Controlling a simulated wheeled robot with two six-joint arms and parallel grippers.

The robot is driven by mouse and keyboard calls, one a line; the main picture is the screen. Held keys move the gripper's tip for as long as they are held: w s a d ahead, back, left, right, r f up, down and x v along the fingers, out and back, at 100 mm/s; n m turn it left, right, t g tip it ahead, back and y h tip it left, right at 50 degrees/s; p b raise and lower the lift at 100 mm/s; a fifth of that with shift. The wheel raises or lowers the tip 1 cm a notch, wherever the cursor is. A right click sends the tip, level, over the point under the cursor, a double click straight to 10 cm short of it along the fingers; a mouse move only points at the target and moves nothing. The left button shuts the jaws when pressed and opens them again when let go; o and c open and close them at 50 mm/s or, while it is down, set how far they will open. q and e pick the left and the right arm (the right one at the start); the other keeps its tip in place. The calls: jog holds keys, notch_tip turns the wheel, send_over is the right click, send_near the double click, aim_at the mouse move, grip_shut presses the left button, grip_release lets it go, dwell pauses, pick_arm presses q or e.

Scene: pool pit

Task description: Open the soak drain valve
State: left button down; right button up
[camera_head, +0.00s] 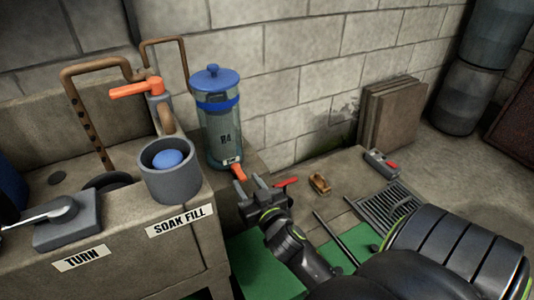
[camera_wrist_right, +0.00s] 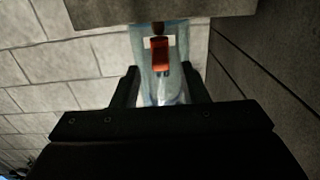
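A clear cylinder (camera_head: 221,130) with a blue lid and the mark B4 stands on a ledge at the wall. A short orange handle (camera_head: 238,172) sits low on its front. My right gripper (camera_head: 263,190) is in front of and below this handle, fingers apart and empty. In the right wrist view the orange handle (camera_wrist_right: 160,57) shows beyond and between the open fingers (camera_wrist_right: 160,90), apart from them. A red lever (camera_head: 287,182) shows just right of the right gripper, its base hidden. No label naming a drain valve is readable.
A grey cup (camera_head: 170,180) with a blue ball stands on the concrete counter above the SOAK FILL label (camera_head: 180,221). An orange tap handle (camera_head: 136,89) and a grey TURN lever (camera_head: 55,214) are at left. A floor grate (camera_head: 380,207) lies at right.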

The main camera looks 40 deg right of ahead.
jog(key=v, duration=1.1)
dwell(0.3)
